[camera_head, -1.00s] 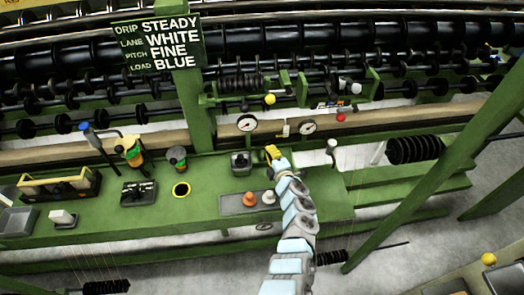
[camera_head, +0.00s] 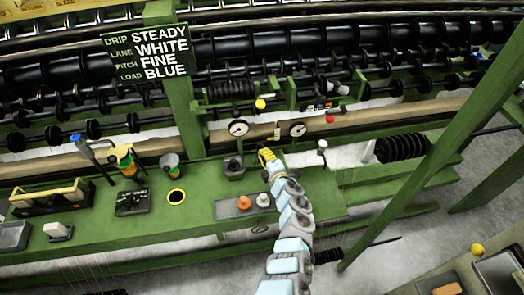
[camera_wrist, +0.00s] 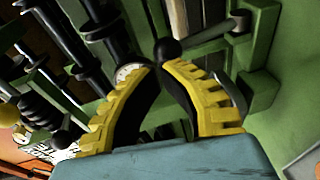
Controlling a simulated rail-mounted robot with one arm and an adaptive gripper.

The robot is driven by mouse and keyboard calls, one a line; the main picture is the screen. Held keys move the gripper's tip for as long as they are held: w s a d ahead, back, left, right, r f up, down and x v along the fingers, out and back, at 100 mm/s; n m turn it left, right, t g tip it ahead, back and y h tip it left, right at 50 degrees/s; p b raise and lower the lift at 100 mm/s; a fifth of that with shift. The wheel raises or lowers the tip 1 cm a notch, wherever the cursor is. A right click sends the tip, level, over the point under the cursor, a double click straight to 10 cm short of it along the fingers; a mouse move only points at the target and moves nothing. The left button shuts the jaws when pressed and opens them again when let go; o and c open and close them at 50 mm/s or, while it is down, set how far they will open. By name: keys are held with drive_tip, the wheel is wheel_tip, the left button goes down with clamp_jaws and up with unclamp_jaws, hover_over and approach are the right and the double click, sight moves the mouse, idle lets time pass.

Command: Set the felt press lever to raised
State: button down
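My gripper (camera_head: 267,154) is at the back edge of the green bench, just right of a dark box with a knob (camera_head: 234,167). In the wrist view my gripper (camera_wrist: 158,68) has yellow ribbed fingers with their tips close together and a narrow gap between them, nothing seen held. A lever with a black ball knob (camera_wrist: 167,48) shows just beyond the tips, its rod running right to a grey cylinder. It may be the felt press lever. In the head view a pale-topped lever (camera_head: 322,146) stands to the right of my gripper; I cannot tell whether it is the same one.
Two dial gauges (camera_head: 238,128) (camera_head: 297,129) stand behind the bench. A yellow ball knob (camera_head: 260,104) and a red one (camera_head: 330,119) are farther back. An orange knob (camera_head: 244,202) and a pale knob (camera_head: 263,200) sit on a grey plate. A green post slants at right.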

drive_tip(key=p+v, duration=0.2)
drive_tip(key=v, duration=0.9)
drive_tip(key=shift+s+r, duration=0.35)
drive_tip(key=shift+s, duration=0.05)
idle(0.3)
